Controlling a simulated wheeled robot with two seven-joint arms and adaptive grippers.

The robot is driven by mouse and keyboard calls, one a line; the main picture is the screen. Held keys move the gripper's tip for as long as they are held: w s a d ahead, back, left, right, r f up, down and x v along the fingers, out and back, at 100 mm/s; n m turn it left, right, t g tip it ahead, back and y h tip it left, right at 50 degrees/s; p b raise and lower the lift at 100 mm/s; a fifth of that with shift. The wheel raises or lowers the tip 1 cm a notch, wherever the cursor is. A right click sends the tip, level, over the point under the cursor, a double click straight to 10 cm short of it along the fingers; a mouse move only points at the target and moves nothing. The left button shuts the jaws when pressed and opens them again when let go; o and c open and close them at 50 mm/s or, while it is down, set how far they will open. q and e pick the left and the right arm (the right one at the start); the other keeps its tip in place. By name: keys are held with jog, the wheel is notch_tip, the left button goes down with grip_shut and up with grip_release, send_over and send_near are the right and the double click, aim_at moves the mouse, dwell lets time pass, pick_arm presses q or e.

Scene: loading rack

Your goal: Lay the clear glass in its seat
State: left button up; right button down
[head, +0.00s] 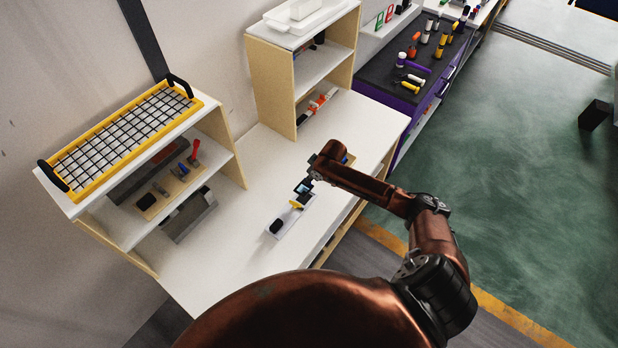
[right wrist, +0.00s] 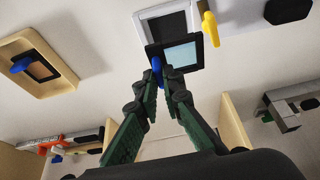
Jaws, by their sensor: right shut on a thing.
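My right gripper (right wrist: 166,88) is shut on the clear glass (right wrist: 182,56), a pale blue pane in a square black frame with a blue tab between the fingertips. My left gripper is not in view.
A yellow handle (right wrist: 210,28) stands beside the glass, and a black block (right wrist: 288,8) lies farther along. A wooden tray (right wrist: 16,80) with a blue-tabbed dark frame sits to the other side. Shelf units (head: 229,150) stand behind; the white tabletop (head: 262,165) between is clear.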

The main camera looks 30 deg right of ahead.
aim_at(311, 186)
notch_tip(311, 186, down, 2)
jog(key=shift+f+b, duration=0.25)
jog(key=shift+b, duration=0.15)
jog(key=shift+f+b, duration=0.95)
jog(key=shift+f, duration=1.3)
jog(key=c, duration=2)
grip_release()
jog(key=shift+s+r, duration=0.1)
jog(key=shift+r, duration=0.15)
jog(key=v, duration=1.1)
jog(key=shift+s+r, duration=0.15)
jog(key=shift+r, duration=0.1)
